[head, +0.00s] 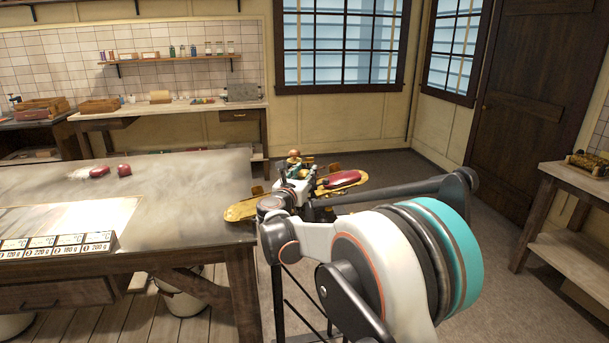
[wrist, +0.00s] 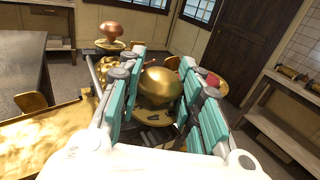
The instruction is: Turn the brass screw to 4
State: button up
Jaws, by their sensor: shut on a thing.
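The brass screw (wrist: 161,87) shows in the wrist view as a round, shiny brass knob above a brass disc. My gripper (wrist: 155,92) has its teal fingers on both sides of this knob and is shut on it. In the head view my gripper (head: 293,185) is at the brass roller machine, beyond the right end of the table, and my arm and gripper hide much of the machine. A copper-coloured knob (wrist: 111,30) stands on the machine to the left of my gripper in the wrist view.
A brass tray (head: 250,208) lies on the machine's left side and another (head: 343,181) with a red piece on its right. The table (head: 190,215) holds two red lumps and a label strip (head: 55,246). A side bench (head: 565,180) stands right; open floor lies behind.

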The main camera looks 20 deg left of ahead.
jog(key=n+y, duration=0.2)
jog(key=y, duration=0.1)
jog(key=n+g+y, duration=0.1)
jog(key=n+y, duration=0.1)
jog(key=y, duration=0.2)
jog(key=shift+d+n+g, duration=0.15)
jog(key=shift+n+g, duration=0.15)
jog(key=n+g+y, duration=0.3)
jog(key=y, duration=0.1)
jog(key=shift+w+n+y+p, duration=0.1)
jog(key=shift+n+y+p, duration=0.3)
jog(key=n+g+y, duration=0.4)
jog(key=g, duration=0.1)
jog(key=shift+g+p, duration=0.3)
jog(key=shift+p, duration=0.05)
jog(key=shift+n+g+y+p, duration=0.35)
jog(key=shift+n+g+y, duration=0.45)
jog(key=shift+n+g, duration=1.2)
jog(key=shift+g, duration=0.8)
jog(key=o, duration=1.1)
jog(key=shift+a, duration=0.2)
jog(key=shift+t, duration=0.3)
